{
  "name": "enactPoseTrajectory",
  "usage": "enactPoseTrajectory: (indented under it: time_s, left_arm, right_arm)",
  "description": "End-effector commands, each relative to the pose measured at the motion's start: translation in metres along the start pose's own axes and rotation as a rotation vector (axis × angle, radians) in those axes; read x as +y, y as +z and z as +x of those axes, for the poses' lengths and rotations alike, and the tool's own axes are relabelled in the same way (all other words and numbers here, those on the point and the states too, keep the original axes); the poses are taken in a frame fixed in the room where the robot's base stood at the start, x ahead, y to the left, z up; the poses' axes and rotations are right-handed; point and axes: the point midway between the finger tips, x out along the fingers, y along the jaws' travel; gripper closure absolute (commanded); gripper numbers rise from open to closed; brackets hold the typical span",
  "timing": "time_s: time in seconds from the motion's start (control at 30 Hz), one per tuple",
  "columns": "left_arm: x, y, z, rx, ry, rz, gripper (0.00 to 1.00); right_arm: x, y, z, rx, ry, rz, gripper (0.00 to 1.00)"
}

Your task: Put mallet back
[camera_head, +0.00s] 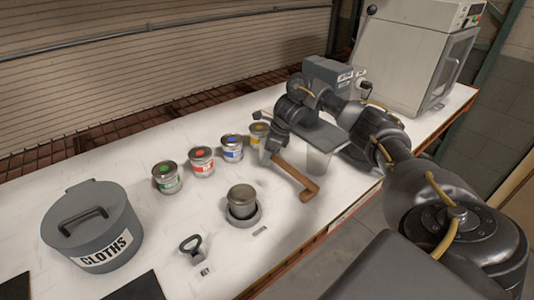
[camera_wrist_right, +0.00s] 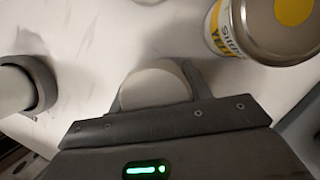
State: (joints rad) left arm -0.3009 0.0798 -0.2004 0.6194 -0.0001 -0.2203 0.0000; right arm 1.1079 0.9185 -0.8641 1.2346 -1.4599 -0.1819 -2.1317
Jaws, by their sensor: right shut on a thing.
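The mallet (camera_head: 296,178) is a brown, wooden-looking bar with a short crosspiece at its lower right end. It slants down to the right from my right gripper (camera_head: 270,152), which is shut on its upper end. In the right wrist view, a pale rounded shape (camera_wrist_right: 155,86) shows between the fingers of the right gripper; I cannot tell which part it is. The mallet appears to be above the white bench (camera_head: 150,245), right of the grey cup (camera_head: 242,197). The gripper's fingertips are partly hidden in the head view. My left gripper is not in view.
Cans with green (camera_head: 167,177), red (camera_head: 201,161), blue (camera_head: 232,148) and yellow (camera_head: 259,134) labels stand in a row behind. The yellow can is close to the right gripper.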

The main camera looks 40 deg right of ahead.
Motion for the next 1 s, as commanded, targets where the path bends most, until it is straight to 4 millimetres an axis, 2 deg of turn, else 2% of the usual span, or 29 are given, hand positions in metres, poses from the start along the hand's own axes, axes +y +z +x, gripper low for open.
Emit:
enactPoseTrajectory:
  time_s: [0.1, 0.13, 0.3, 0.53, 0.67, 0.77, 1.0]
  left_arm:
    - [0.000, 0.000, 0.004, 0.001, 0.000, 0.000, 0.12]
    - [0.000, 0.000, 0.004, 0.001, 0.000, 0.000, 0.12]
    - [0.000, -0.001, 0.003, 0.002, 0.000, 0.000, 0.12]
    - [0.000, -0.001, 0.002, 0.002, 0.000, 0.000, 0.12]
    - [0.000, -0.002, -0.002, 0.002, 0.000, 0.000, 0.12]
    - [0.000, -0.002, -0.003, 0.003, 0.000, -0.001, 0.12]
    - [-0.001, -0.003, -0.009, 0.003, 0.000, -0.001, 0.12]
  right_arm:
    - [0.000, -0.001, 0.004, -0.001, 0.000, 0.000, 0.88]
    - [0.000, -0.002, 0.004, 0.000, 0.000, 0.000, 0.50]
    - [0.000, -0.001, 0.003, 0.001, 0.000, 0.000, 0.30]
    - [0.000, -0.001, 0.003, 0.000, 0.000, 0.000, 0.30]
    - [-0.001, 0.001, -0.005, -0.001, -0.002, -0.001, 0.30]
    - [-0.002, 0.001, -0.020, -0.001, -0.005, -0.002, 0.30]
    - [-0.002, 0.001, -0.073, -0.002, -0.006, -0.002, 0.30]
